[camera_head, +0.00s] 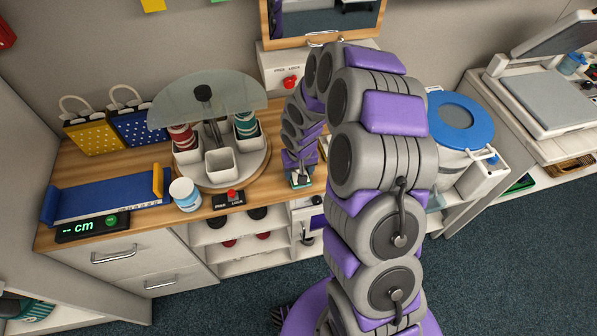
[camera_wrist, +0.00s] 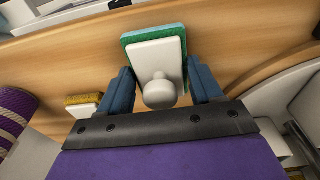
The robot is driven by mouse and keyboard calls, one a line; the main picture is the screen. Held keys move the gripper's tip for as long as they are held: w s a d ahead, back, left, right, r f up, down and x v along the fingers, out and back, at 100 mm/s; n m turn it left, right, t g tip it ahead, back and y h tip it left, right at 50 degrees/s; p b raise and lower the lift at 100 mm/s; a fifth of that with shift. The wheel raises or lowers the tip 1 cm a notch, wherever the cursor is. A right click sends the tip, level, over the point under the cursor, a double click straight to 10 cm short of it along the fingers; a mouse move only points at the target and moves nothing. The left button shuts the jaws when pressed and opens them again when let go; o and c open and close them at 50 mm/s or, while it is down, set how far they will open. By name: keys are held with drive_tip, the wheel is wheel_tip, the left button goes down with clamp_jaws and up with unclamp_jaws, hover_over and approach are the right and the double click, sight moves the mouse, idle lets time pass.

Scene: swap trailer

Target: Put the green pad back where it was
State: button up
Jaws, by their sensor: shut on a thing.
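The green pad (camera_wrist: 127,42) has a white backing plate and a round white knob (camera_wrist: 159,93). In the wrist view my gripper (camera_wrist: 161,82) has its two blue fingers on either side of the knob and plate, shut on the pad. The wooden counter (camera_wrist: 75,48) lies behind it. In the head view my gripper (camera_head: 300,180) points down at the counter's front edge, right of the round carousel. Only a sliver of the pad shows there. Whether it touches the counter I cannot tell.
The carousel (camera_head: 240,172) holds white cups under a clear half-disc cover (camera_head: 185,104). A red lock button (camera_head: 231,194) and white jar (camera_head: 186,198) stand at the front edge. A yellow pad (camera_wrist: 83,99) is at left in the wrist view. A blue-lidded bin (camera_head: 460,115) stands right.

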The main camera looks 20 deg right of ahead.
drive_tip(key=shift+d+f, duration=0.25)
drive_tip(key=shift+f, duration=0.15)
drive_tip(key=shift+d+r, duration=0.15)
drive_tip(key=shift+d, duration=0.35)
drive_tip(key=o, duration=0.7)
drive_tip(key=shift+d, duration=0.1)
drive_tip(key=shift+o, duration=0.9)
drive_tip(key=shift+a, duration=0.2)
drive_tip(key=shift+o, duration=0.3)
drive_tip(key=shift+a, duration=0.5)
drive_tip(key=shift+d+r, duration=0.1)
drive_tip(key=shift+d, duration=0.1)
drive_tip(key=r, duration=0.3)
drive_tip(key=r+p, duration=0.1)
drive_tip(key=r, duration=0.3)
drive_tip(key=s+r+p, duration=0.1)
drive_tip(key=r, duration=0.3)
drive_tip(key=shift+a, duration=0.1)
drive_tip(key=s+r+g, duration=0.1)
drive_tip(key=s+r, duration=0.4)
drive_tip(key=s, duration=0.6)
drive_tip(key=s+r+g, duration=0.1)
drive_tip(key=s+r, duration=0.5)
drive_tip(key=s, duration=0.5)
drive_tip(key=s+r+g, duration=0.1)
drive_tip(key=s+r, duration=0.4)
drive_tip(key=s, duration=0.6)
drive_tip(key=shift+d+r, duration=0.2)
drive_tip(key=shift+r, duration=0.05)
